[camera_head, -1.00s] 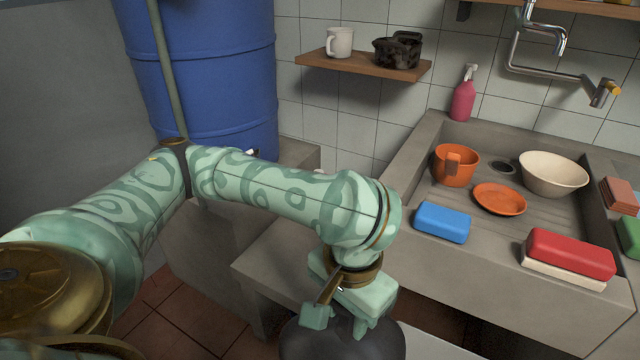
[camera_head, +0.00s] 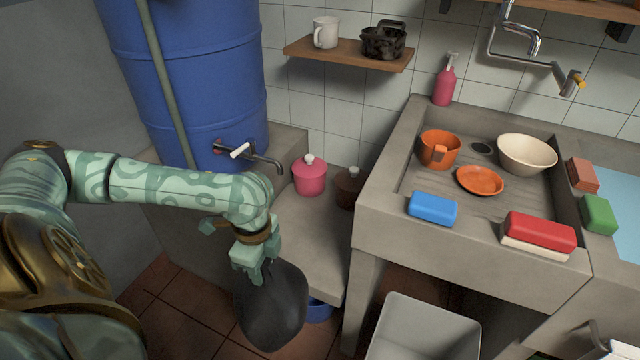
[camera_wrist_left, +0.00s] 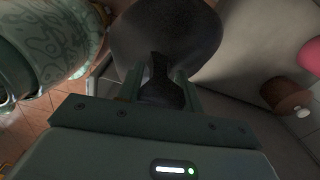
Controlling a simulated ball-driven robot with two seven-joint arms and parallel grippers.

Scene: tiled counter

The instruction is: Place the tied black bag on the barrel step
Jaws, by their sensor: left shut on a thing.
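The tied black bag (camera_head: 272,312) hangs from my left gripper (camera_head: 252,272), which is shut on its tied neck. In the left wrist view the neck lies between the two fingers of the gripper (camera_wrist_left: 158,84), and the bag's round body (camera_wrist_left: 165,30) fills the top middle. The grey barrel step (camera_head: 305,235) is below and right of the blue barrel (camera_head: 190,80). In the head view the bag overlaps the step's front left edge, over the floor side; its exact height is unclear. My right gripper is not in view.
A tap (camera_head: 250,154) juts from the barrel. A blue round thing (camera_head: 318,310) is partly hidden behind the bag. A grey bin (camera_head: 425,330) stands right. The step's front is clear.

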